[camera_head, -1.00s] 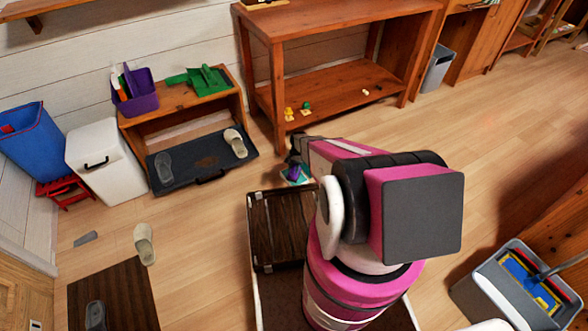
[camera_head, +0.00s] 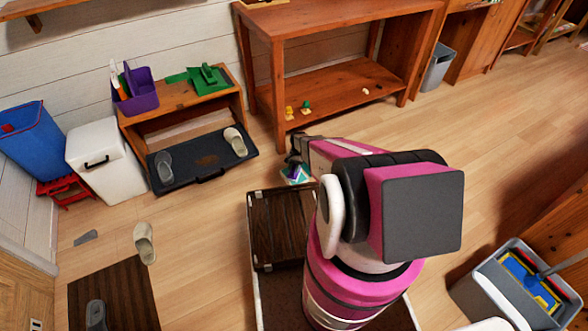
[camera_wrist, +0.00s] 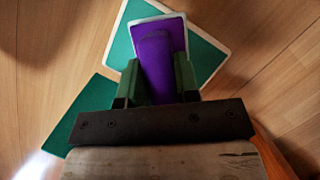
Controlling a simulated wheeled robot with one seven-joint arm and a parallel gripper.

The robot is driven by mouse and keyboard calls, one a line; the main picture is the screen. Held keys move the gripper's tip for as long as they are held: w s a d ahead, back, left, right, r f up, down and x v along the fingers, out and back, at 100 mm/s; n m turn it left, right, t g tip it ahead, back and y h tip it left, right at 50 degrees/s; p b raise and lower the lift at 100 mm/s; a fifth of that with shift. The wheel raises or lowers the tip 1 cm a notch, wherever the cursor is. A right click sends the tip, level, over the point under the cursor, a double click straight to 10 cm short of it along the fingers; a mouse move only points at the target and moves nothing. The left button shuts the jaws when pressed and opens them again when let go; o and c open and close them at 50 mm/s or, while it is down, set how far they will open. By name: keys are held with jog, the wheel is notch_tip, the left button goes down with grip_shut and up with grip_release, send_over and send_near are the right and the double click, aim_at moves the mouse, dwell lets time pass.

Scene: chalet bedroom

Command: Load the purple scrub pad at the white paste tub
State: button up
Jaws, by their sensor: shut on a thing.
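The purple scrub pad (camera_wrist: 155,62) shows in the wrist view between the two fingers of my gripper (camera_wrist: 156,80), which is shut on it. A pale edge shows around its far end. In the head view, the purple pad (camera_head: 296,174) is a small patch under my gripper (camera_head: 293,158), low over the floor beside the dark tray. Green flat pieces, one with a white border (camera_wrist: 212,55), lie beyond and below the pad in the wrist view. I cannot make out a white paste tub in either view.
A dark slatted tray (camera_head: 282,225) lies close to my base. A low wooden bench (camera_head: 185,105) carries a purple caddy (camera_head: 143,97) and a green dustpan (camera_head: 207,78). A white box (camera_head: 103,160) stands at left. A wooden shelf table (camera_head: 330,92) stands behind my gripper. Floor between is clear.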

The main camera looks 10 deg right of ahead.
aim_at(294, 167)
jog(key=shift+r, duration=3.5)
jog(key=shift+r, duration=0.1)
